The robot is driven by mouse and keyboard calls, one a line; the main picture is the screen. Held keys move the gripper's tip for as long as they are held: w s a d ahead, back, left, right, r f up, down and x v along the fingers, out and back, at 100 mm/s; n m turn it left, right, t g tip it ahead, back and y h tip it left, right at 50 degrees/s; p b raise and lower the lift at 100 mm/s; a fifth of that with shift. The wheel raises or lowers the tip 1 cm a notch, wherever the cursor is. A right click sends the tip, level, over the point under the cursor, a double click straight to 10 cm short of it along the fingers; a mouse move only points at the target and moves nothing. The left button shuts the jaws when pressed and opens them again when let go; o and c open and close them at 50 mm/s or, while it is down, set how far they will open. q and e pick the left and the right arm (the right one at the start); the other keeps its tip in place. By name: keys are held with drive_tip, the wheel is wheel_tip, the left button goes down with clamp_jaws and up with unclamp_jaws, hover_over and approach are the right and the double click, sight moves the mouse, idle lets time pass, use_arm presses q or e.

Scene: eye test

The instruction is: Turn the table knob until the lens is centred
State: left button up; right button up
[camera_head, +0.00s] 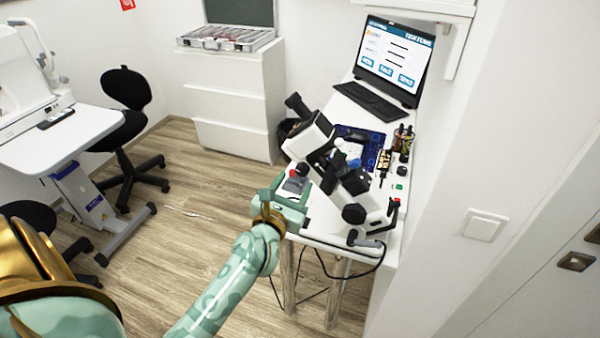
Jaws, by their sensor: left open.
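A white and black eye instrument (318,138) stands tilted in the picture on a narrow white table (325,222) along the right wall. A round black knob (354,214) shows on its near side. Which part is the table knob, and where the lens sits, I cannot tell. My left gripper (293,190) is open at the table's near left edge, left of the instrument. A small grey piece with a red top (293,176) shows at its jaws; I cannot tell whether they touch it. My right gripper is not in view.
A black-handled grey device (366,243) with a hanging cable is at the table's near end. A white drawer cabinet (236,100) is behind.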

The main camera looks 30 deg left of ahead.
sight(301, 172)
use_arm(q)
drive_tip(key=shift+x, duration=2.3)
drive_tip(key=c, duration=1)
drive_tip(key=shift+o, duration=0.2)
drive_tip(key=shift+r+m+p, duration=0.1)
drive_tip(key=shift+m+p, duration=0.2)
drive_tip(key=shift+m, duration=0.8)
drive_tip(key=o, duration=1)
drive_tip(key=shift+c, duration=0.2)
